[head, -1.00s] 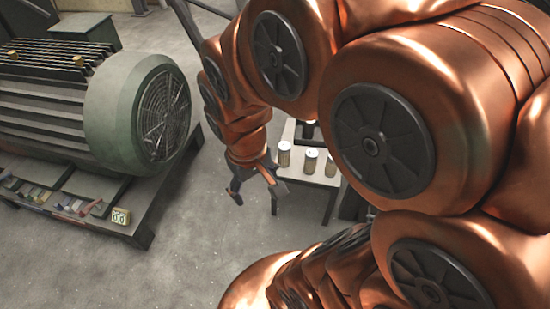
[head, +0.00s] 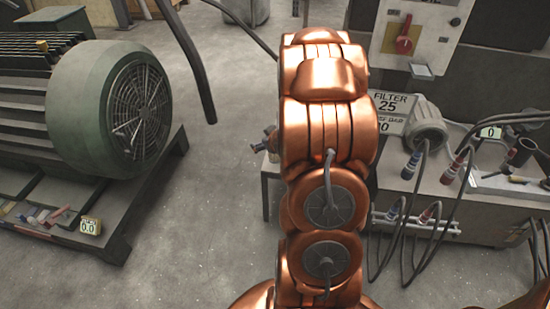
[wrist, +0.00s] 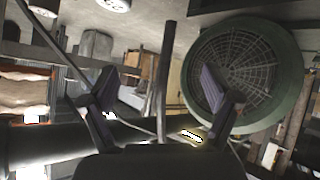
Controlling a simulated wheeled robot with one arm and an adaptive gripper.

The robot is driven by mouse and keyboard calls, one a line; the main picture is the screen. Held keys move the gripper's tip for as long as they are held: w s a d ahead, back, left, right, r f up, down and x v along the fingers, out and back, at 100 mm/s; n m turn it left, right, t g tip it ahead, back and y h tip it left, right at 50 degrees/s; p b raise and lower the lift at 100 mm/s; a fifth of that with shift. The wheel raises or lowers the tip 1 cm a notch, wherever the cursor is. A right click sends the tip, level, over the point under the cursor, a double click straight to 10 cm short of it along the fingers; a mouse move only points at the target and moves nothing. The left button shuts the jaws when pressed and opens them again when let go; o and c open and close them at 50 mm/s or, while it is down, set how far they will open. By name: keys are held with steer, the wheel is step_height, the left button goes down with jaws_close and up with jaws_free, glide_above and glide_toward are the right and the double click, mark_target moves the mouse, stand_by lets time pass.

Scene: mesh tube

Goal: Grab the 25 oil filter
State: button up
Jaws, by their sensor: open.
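No oil filter can be made out now. In the head view my arm covers most of the small light table (head: 271,190), and only its left edge shows. A sign reading "FILTER 25" (head: 388,103) stands right of my arm.
A large green motor (head: 95,120) stands on a dark pallet at the left; its round grille also shows in the wrist view (wrist: 240,75). A grey bench (head: 465,200) with hoses and a pump is at the right. Floor between motor and table is clear.

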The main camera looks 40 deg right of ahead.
steer(key=s+d+f+m+t+h+b, duration=0.2)
steer(key=s+d+f+m+t+b, duration=0.15)
steer(key=d+f+t+b, duration=0.5)
steer(key=w+d+f+g+b, duration=0.1)
steer(key=w+b, duration=0.1)
steer(key=w, duration=0.3)
steer(key=w+d+f+b, duration=0.1)
steer(key=w+d+f, duration=0.1)
steer(key=w, duration=0.3)
steer(key=shift+w+g+b, duration=0.35)
steer(key=shift+b, duration=0.05)
jaws_close()
stand_by(0.6)
